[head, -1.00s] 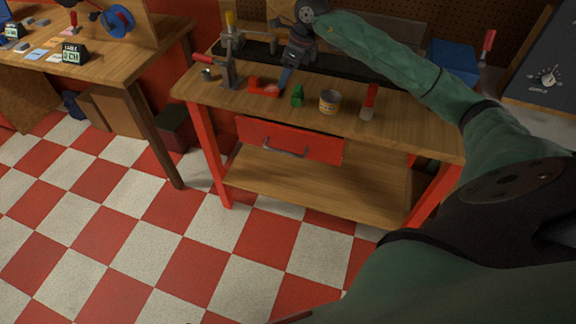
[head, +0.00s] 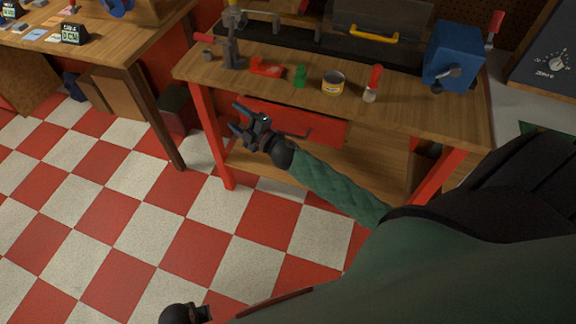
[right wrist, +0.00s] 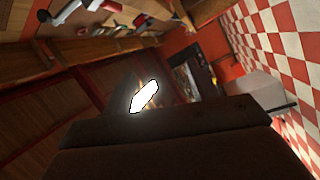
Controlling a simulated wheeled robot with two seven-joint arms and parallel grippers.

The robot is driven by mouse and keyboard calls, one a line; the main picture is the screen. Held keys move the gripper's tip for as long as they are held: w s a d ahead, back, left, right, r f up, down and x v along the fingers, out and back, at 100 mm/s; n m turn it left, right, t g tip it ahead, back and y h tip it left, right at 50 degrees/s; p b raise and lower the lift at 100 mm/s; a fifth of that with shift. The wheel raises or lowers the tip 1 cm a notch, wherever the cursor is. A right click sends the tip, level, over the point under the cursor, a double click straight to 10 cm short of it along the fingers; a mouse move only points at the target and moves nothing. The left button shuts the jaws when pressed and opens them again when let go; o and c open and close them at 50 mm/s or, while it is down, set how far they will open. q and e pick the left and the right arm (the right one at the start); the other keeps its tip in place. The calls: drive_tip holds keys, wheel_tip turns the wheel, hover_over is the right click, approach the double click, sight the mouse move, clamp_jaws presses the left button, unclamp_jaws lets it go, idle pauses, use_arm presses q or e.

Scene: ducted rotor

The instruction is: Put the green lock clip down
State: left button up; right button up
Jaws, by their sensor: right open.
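The green lock clip (head: 300,77) stands on the wooden workbench (head: 415,112), between a red U-shaped piece (head: 266,68) and a small tin (head: 333,83). Nothing holds it. My right gripper (head: 239,117) is open and empty, its fingers apart. It is in front of the bench near the red drawer (head: 310,126), below the top and well clear of the clip. I cannot make out the clip in the right wrist view.
A red-handled brush (head: 372,83) stands right of the tin. A blue box-like device (head: 453,56) is at the right end. A grey clamp stand (head: 232,50) is left of the red piece. Another table (head: 120,48) stands at left. The checkered floor is open.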

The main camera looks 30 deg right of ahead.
drive_tip(key=s+d+f+m+g+h, duration=0.1)
drive_tip(key=s+f+m+g+h, duration=0.35)
drive_tip(key=f, duration=0.55)
drive_tip(key=s+d+f+m+g+h, duration=0.1)
drive_tip(key=s+f+m+g+h, duration=0.15)
drive_tip(key=s+f+m, duration=0.5)
drive_tip(key=s+a+f+m+g, duration=0.1)
drive_tip(key=s+a+f+g, duration=0.1)
drive_tip(key=s+f, duration=0.3)
drive_tip(key=s+a+f+m+g+y, duration=0.1)
drive_tip(key=s+f+g, duration=0.3)
drive_tip(key=s, duration=0.8)
drive_tip(key=s+a+f+m+g, duration=0.1)
drive_tip(key=s+a+f+g, duration=0.2)
drive_tip(key=s+f, duration=0.4)
drive_tip(key=shift+s+a+g, duration=0.4)
drive_tip(key=shift+s+a, duration=0.1)
drive_tip(key=shift+s, duration=0.55)
